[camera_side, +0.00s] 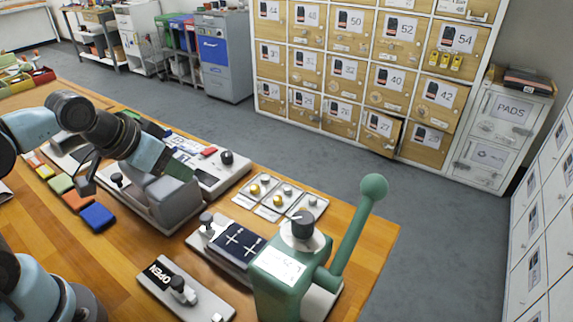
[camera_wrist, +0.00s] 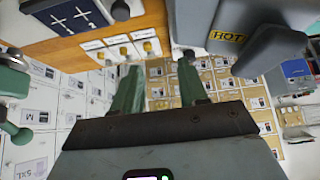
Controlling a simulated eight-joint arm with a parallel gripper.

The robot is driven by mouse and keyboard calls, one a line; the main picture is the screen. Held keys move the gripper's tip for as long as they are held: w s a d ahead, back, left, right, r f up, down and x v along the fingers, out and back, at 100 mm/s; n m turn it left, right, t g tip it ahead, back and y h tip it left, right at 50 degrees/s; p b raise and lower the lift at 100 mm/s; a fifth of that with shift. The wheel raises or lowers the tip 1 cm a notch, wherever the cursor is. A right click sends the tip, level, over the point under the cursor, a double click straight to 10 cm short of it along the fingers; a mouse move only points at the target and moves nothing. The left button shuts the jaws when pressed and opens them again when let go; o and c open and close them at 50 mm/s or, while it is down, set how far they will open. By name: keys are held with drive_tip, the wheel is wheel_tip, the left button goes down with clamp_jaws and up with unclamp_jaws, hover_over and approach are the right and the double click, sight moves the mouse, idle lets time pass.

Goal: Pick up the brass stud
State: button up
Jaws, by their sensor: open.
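Small studs sit on a row of white cards on the wooden bench. In the side view a brass-coloured stud (camera_side: 254,190) is on the left card, and another brass-coloured one (camera_side: 277,201) is on the middle card. Paler silver pieces sit behind them. In the wrist view a brass-coloured piece (camera_wrist: 147,46) shows on the card nearest the fingers; which stud is meant I cannot tell. My gripper (camera_wrist: 160,75) is open and empty, its two green fingers apart. In the side view it is above the grey press, left of the cards, and partly hidden.
The grey press (camera_side: 172,200), marked HOT in the wrist view, stands under my gripper. A green lever press (camera_side: 285,268) with a tall ball-ended handle (camera_side: 373,190) stands right of the cards.

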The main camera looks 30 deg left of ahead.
drive_tip(key=shift+c, duration=1.2)
drive_tip(key=m+g, duration=0.5)
drive_tip(key=g, duration=0.1)
hover_over(277, 198)
drive_tip(key=s, duration=0.1)
drive_tip(key=shift+h, duration=0.3)
wheel_tip(277, 198, down, 7)
drive_tip(key=shift+f, duration=0.1)
drive_tip(key=shift+n, duration=0.3)
drive_tip(key=shift+w+f, duration=0.2)
drive_tip(key=shift+f, duration=1.3)
drive_tip(key=shift+w+f, duration=0.15)
drive_tip(key=shift+f, duration=1.35)
